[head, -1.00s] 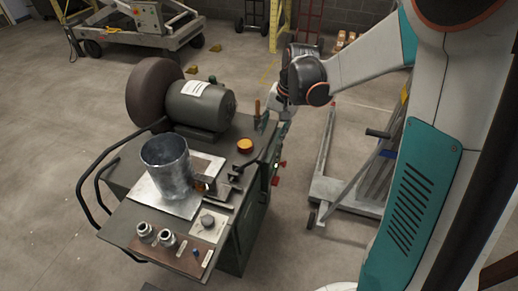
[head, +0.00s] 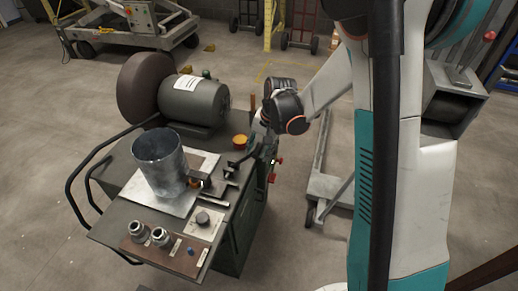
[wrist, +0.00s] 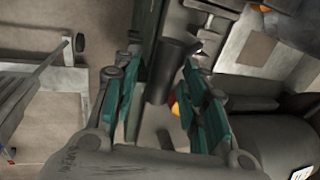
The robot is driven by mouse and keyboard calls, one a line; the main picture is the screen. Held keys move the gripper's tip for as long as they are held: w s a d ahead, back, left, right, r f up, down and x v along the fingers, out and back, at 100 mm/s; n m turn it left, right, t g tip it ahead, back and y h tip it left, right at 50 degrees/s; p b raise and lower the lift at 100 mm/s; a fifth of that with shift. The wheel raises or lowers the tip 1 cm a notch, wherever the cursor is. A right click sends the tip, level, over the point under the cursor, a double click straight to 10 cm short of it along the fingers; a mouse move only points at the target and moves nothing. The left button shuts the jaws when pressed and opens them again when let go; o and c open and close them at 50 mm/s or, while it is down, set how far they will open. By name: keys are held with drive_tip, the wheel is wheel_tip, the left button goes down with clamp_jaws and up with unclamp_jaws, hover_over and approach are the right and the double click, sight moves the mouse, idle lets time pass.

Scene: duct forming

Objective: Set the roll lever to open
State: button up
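The machine (head: 130,215) stands with its bench top left of my arm in the head view. A dark lever with a black handle (head: 242,160) is at the bench's right edge; I take it as the roll lever. My gripper (head: 258,140) is over that edge, its fingers mostly hidden. In the wrist view my gripper (wrist: 165,72) is open, with teal fingers apart. A dark cylindrical handle (wrist: 172,62) shows in the gap between the fingers, nearer the right one. I cannot tell whether it touches a finger or lies deeper. The lever's setting is not readable.
A metal duct cylinder (head: 160,163) stands on a plate on the bench. A motor (head: 194,104), a yellow-and-red button (head: 240,141) and a wooden-coloured upright handle (head: 253,102) are close to my gripper. A grey cart frame (head: 322,190) stands on the floor to the right.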

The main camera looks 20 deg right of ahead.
clamp_jaws()
drive_tip(key=shift+w+a+r, duration=0.1)
drive_tip(key=shift+a+r, duration=0.1)
idle(0.3)
drive_tip(key=w+a+r+g+h+p, duration=0.1)
drive_tip(key=w+a+g+h, duration=0.1)
drive_tip(key=w+a, duration=0.8)
drive_tip(key=a+h, duration=0.1)
drive_tip(key=a, duration=0.4)
drive_tip(key=shift+w+g+h, duration=0.3)
drive_tip(key=shift+w, duration=0.1)
drive_tip(key=shift+a, duration=0.1)
